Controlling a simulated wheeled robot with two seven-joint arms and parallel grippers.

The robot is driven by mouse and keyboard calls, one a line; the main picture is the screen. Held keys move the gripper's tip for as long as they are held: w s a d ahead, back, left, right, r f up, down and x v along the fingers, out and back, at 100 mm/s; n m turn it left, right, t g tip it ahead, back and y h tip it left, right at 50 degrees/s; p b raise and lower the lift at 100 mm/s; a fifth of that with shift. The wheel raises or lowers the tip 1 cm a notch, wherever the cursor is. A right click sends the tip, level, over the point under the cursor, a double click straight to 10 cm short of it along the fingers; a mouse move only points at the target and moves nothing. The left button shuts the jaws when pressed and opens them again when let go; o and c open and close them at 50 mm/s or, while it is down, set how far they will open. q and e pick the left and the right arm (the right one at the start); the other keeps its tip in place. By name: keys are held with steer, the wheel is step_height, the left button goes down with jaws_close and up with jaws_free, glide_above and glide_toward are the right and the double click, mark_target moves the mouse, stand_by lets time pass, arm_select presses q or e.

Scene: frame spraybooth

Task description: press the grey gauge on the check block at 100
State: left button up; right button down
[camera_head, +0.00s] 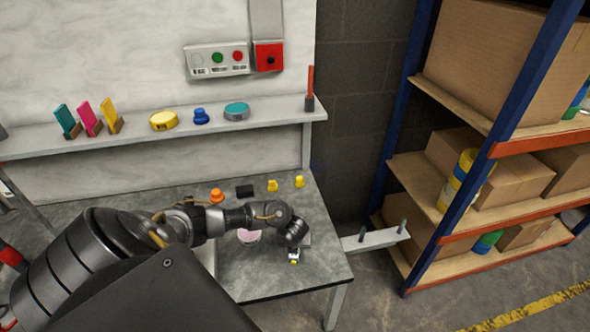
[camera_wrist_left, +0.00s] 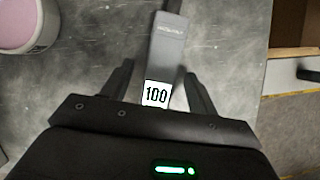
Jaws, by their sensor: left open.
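In the left wrist view a grey gauge-like device (camera_wrist_left: 167,48) stretches away from me, with a dark narrow far end and a white panel reading 100. My left gripper (camera_wrist_left: 160,78) is open, with one dark finger on each side of the device and gaps between. In the head view my left gripper (camera_head: 294,257) is low over the right part of the grey table (camera_head: 262,283), and mostly hides what is under it. I cannot tell a separate check block in either view. My right gripper is not in view.
A pale tub with pink contents (camera_wrist_left: 27,22) stands left of the gripper. A wall shelf (camera_head: 270,111) hangs above the table. A rack (camera_head: 400,165) stands right.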

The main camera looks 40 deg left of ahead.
arm_select(q)
steer(key=shift+r, duration=0.25)
steer(key=p+v, duration=0.2)
steer(key=v, duration=0.1)
steer(key=shift+s+d+r, duration=0.1)
steer(key=shift+r, duration=0.25)
steer(key=p+v, duration=0.3)
steer(key=v, duration=0.3)
steer(key=shift+s+r+p, duration=0.2)
steer(key=shift+r+p, duration=0.05)
steer(key=shift+p, duration=0.05)
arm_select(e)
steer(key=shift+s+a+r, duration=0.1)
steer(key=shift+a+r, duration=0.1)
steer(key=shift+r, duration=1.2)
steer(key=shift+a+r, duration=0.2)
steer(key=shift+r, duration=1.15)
